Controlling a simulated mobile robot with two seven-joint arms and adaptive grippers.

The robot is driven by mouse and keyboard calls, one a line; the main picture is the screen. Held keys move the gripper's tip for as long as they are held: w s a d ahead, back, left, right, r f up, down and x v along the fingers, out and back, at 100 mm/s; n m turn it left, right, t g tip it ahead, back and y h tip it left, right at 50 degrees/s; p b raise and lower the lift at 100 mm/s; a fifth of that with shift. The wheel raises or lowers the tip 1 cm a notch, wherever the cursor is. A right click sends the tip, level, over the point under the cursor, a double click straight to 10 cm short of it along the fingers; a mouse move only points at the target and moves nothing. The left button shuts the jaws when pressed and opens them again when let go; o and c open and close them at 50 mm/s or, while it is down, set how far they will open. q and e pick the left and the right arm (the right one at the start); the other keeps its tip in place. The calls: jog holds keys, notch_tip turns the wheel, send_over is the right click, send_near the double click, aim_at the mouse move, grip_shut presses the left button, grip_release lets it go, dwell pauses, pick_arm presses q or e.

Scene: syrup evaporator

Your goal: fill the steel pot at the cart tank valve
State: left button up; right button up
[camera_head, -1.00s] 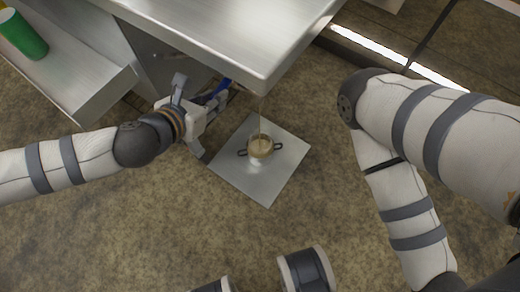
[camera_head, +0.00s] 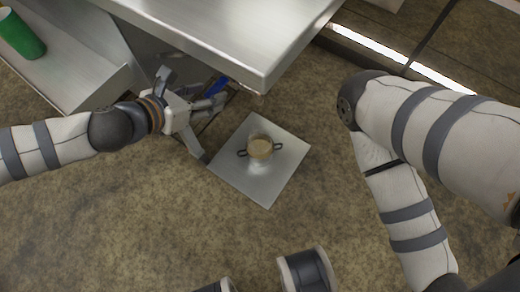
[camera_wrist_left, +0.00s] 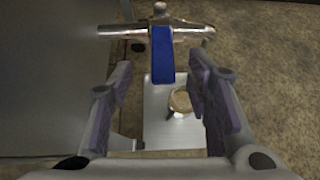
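The steel pot (camera_head: 260,147) stands upright on a square metal plate (camera_head: 268,188) on the floor, its two dark handles out to the sides. Tan liquid shows inside it; it also shows in the left wrist view (camera_wrist_left: 180,101). The blue valve handle (camera_head: 217,87) is under the cart's edge. In the left wrist view the blue handle (camera_wrist_left: 163,55) hangs from a metal valve pipe (camera_wrist_left: 112,32). My left gripper (camera_head: 212,128) is open beside the valve; its fingers (camera_wrist_left: 164,100) stand apart either side of the handle's line, with no visible contact.
The steel cart top (camera_head: 240,35) overhangs the valve. A lower steel shelf (camera_head: 70,75) at the left holds a green cylinder (camera_head: 22,36). My right arm fills the right side.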

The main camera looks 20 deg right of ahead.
pick_arm(q)
jog(key=p+v, duration=0.5)
jog(key=v, duration=0.4)
pick_arm(e)
jog(key=shift+t, duration=0.3)
jog(key=r, duration=0.2)
jog(key=w+r, duration=0.1)
jog(key=r, duration=0.1)
jog(key=shift+r, duration=0.2)
dwell(0.4)
